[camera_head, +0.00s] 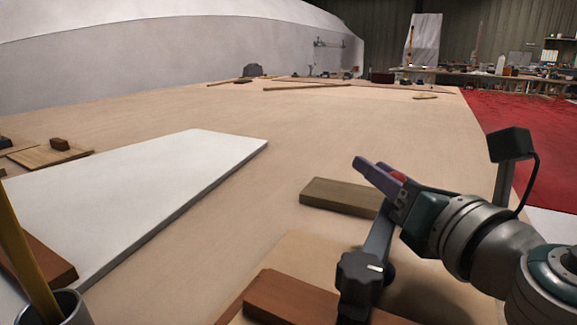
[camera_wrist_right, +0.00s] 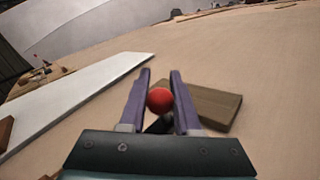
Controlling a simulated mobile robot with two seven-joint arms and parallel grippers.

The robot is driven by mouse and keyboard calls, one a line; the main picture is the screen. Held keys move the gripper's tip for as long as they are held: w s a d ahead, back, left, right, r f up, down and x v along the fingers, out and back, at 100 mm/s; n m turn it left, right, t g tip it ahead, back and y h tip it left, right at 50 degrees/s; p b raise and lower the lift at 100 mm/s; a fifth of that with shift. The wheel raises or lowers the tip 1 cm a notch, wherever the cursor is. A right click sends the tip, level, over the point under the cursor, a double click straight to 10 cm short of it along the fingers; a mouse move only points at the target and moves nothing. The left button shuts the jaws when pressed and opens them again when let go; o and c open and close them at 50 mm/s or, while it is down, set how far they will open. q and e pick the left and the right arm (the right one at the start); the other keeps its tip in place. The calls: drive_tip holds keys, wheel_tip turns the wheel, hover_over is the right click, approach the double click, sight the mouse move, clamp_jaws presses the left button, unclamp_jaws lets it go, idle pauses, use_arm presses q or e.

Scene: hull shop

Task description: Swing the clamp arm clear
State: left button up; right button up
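The clamp shows low at the right of the head view, with a dark lobed knob (camera_head: 362,273) bearing a white mark. Its grey clamp arm (camera_head: 380,232) rises from the knob towards my right gripper. A red ball (camera_wrist_right: 159,100) sits between the gripper's two purple fingers and fills the gap, touching both as far as I can see. My right gripper (camera_head: 372,168) is shut on this ball; only a little red shows in the head view. Where ball and arm join is hidden behind the gripper. My left gripper is out of view.
A brown wooden block (camera_head: 292,297) lies beside the clamp's foot. An olive-brown board (camera_head: 342,196) lies just behind the clamp arm. A long white panel (camera_head: 150,185) covers the left of the table, with a cup (camera_head: 68,310) in front. The middle of the table is clear.

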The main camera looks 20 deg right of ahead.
clamp_jaws()
idle(0.9)
